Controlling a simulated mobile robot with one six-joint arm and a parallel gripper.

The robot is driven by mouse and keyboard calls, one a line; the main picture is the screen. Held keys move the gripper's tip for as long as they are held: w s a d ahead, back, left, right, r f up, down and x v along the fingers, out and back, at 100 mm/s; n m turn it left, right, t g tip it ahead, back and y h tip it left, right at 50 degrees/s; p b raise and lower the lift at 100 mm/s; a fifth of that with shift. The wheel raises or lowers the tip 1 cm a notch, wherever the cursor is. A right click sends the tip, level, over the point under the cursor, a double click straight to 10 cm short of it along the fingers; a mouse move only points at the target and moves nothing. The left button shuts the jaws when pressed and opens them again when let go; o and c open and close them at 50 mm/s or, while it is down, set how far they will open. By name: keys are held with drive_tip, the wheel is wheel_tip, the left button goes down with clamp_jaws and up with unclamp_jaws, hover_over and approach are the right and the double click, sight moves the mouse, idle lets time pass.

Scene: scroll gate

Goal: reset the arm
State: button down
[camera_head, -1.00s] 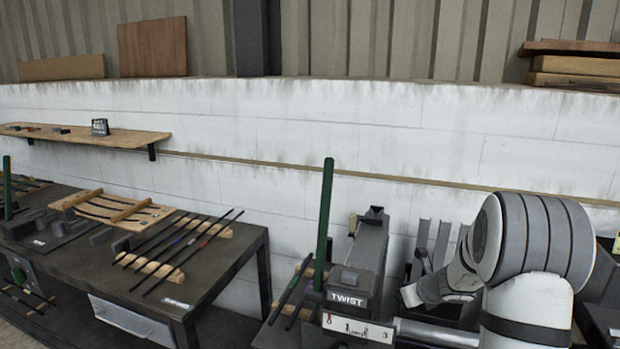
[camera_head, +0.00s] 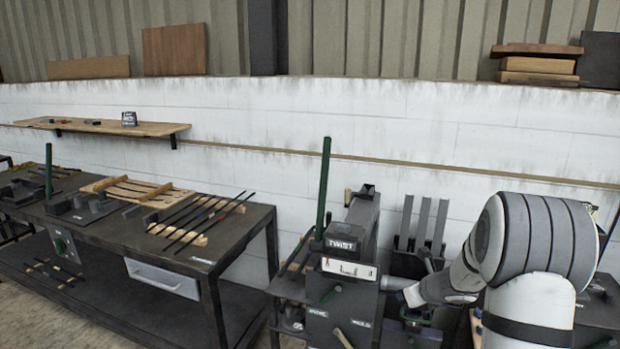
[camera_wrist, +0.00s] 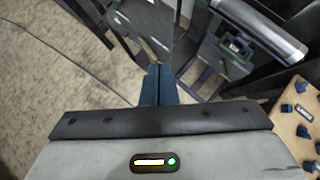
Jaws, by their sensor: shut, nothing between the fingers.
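My gripper (camera_wrist: 159,84) shows in the wrist view as two dark blue fingers pressed together, with nothing between them. It points down toward the floor and the dark metal frame of a bench. In the head view my arm is folded at the right, in front of the benches. The gripper's fingers cannot be made out there.
A dark machine marked TWIST (camera_head: 342,244) with a green upright post (camera_head: 323,190) stands just left of my arm. A long dark workbench (camera_head: 255,222) with rods is at left. A wooden board with blue knobs (camera_wrist: 298,115) is close at the wrist view's right edge.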

drive_tip(key=s+a+r+n+g+y+b, duration=0.1)
drive_tip(key=s+a+r+n+g+b, duration=0.15)
drive_tip(key=s+a+n, duration=0.45)
drive_tip(key=s+a+r+n+g+b, duration=0.1)
drive_tip(key=s+a+r+n+b, duration=0.3)
drive_tip(key=s+n, duration=0.6)
drive_tip(key=s+f+n+g+h+b, duration=0.1)
drive_tip(key=s+f+n+h, duration=0.1)
drive_tip(key=s+n, duration=0.5)
drive_tip(key=s+f+n+g+h+b, duration=0.1)
drive_tip(key=s+f+n+h+b, duration=0.1)
drive_tip(key=s+n, duration=0.5)
drive_tip(key=s, duration=0.3)
drive_tip(key=shift+s+d+f+h, duration=0.3)
drive_tip(key=shift+s+d+f, duration=0.05)
drive_tip(key=shift+s, duration=0.05)
